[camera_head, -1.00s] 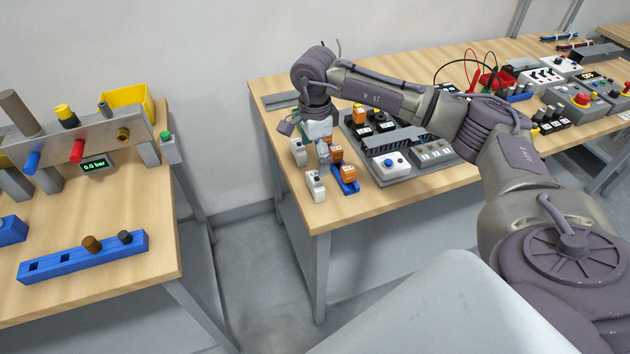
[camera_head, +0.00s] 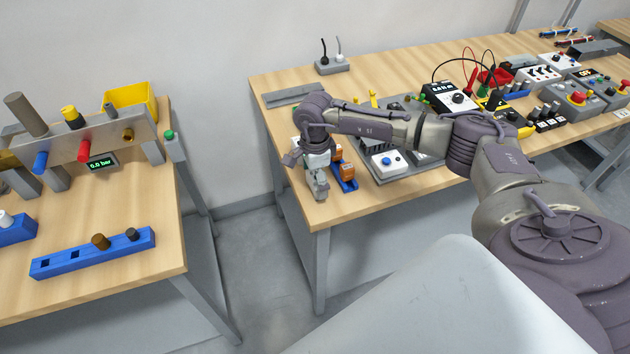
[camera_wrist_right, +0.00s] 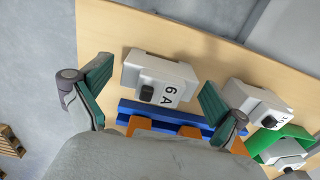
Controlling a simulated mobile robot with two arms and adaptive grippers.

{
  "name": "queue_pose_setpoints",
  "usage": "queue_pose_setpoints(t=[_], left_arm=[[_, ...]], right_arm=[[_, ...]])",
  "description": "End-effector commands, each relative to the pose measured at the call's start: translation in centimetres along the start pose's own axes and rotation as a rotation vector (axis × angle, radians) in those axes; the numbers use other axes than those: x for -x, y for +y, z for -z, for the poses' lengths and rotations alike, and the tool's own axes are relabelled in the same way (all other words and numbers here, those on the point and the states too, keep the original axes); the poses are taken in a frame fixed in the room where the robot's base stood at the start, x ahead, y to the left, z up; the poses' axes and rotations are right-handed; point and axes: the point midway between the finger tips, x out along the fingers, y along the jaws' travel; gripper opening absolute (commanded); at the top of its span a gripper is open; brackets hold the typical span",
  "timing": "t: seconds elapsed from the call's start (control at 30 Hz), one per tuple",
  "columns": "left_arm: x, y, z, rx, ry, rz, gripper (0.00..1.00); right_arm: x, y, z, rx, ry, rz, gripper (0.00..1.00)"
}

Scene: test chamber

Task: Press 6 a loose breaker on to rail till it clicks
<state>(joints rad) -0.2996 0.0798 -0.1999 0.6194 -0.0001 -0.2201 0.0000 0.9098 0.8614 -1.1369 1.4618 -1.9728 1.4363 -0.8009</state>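The white 6 A breaker (camera_wrist_right: 160,80), with a black toggle, stands on the table near its front edge in the right wrist view. My right gripper (camera_wrist_right: 155,82) is open, its two green-padded fingers on either side of the breaker with visible gaps. In the head view my right gripper (camera_head: 319,187) points down at the table's left front corner and hides this breaker. A second white breaker (camera_wrist_right: 257,102) stands to the right in the wrist view. I cannot make out a rail clearly; my arm hides part of the grey panel (camera_head: 388,176). My left gripper is not in view.
A blue holder (camera_head: 347,184) with orange blocks (camera_head: 347,171) stands just right of the gripper. A green-framed white part (camera_wrist_right: 284,148) lies lower right in the wrist view. Other devices fill the table further right. A separate table (camera_head: 110,210) stands at left.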

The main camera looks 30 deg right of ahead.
Motion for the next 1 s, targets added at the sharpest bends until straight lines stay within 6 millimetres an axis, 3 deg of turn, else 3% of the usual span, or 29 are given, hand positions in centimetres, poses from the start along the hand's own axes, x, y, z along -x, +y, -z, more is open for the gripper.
queue_pose_setpoints(t=[0.03, 0.3, 0.67, 0.93, 1.0], left_arm=[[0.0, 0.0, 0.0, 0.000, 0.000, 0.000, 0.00], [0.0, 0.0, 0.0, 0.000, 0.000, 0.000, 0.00], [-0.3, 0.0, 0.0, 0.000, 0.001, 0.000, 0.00], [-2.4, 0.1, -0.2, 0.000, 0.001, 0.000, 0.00], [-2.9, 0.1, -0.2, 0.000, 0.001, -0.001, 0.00]], right_arm=[[0.0, 0.0, 0.0, 0.000, 0.000, 0.000, 0.83], [0.1, 0.0, 0.0, -0.001, 0.000, 0.000, 0.38], [0.5, -0.1, 0.0, -0.001, -0.001, 0.001, 0.37], [4.1, -0.2, 0.1, 0.000, -0.001, 0.007, 0.37], [4.8, 0.6, 2.0, -0.005, 0.003, 0.003, 0.37]])
